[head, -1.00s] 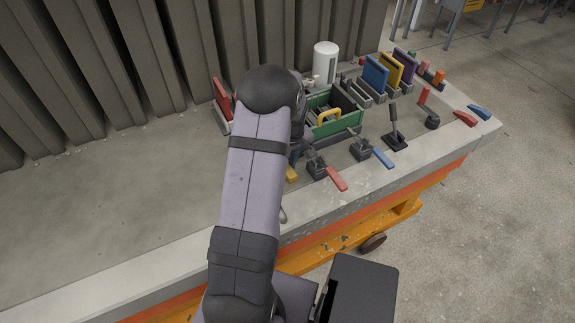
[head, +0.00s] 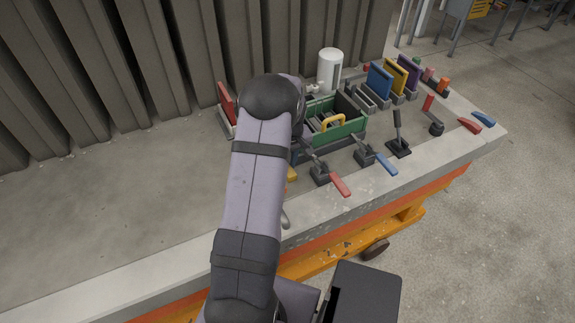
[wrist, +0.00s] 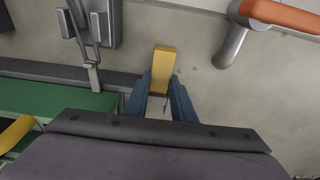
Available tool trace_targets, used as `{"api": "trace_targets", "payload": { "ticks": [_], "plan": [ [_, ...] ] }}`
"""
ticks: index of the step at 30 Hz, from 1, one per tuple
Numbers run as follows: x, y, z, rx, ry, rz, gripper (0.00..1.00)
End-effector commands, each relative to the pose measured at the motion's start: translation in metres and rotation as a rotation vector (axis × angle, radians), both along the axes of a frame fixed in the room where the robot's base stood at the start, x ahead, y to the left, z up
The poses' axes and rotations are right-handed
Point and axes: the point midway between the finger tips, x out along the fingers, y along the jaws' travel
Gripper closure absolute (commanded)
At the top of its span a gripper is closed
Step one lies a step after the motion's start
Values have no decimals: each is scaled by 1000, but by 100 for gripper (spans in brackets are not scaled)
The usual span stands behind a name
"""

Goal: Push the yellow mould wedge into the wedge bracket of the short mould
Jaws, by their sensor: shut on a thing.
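The yellow mould wedge (wrist: 163,66) is a small block in the wrist view, held between the two blue fingers of my gripper (wrist: 160,84). Its far end sticks out past the fingertips, above the grey surface. In the head view a small yellow part (head: 291,173), probably the same wedge, shows at the right side of my arm; the arm hides the gripper there. I cannot pick out the wedge bracket. A grey bar (wrist: 55,71) lies left of the wedge in the wrist view; I cannot tell whether it belongs to the short mould.
A green box (head: 347,131) with a yellow handle stands close to the right of my arm. Levers with a red handle (head: 340,184) and a blue handle (head: 379,162) stand near the front edge. A white cylinder (head: 329,70) stands behind. The left table area is bare.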

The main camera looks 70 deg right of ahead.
Motion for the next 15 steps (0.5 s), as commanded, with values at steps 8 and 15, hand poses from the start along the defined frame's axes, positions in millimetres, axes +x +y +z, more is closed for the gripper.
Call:
{"api": "trace_targets", "payload": {
  "ticks": [8, 15],
  "plan": [
    [5, -5, 0, -1, 0, 0, 100],
    [4, -7, 1, -5, 1, -2, 55]
  ]
}}
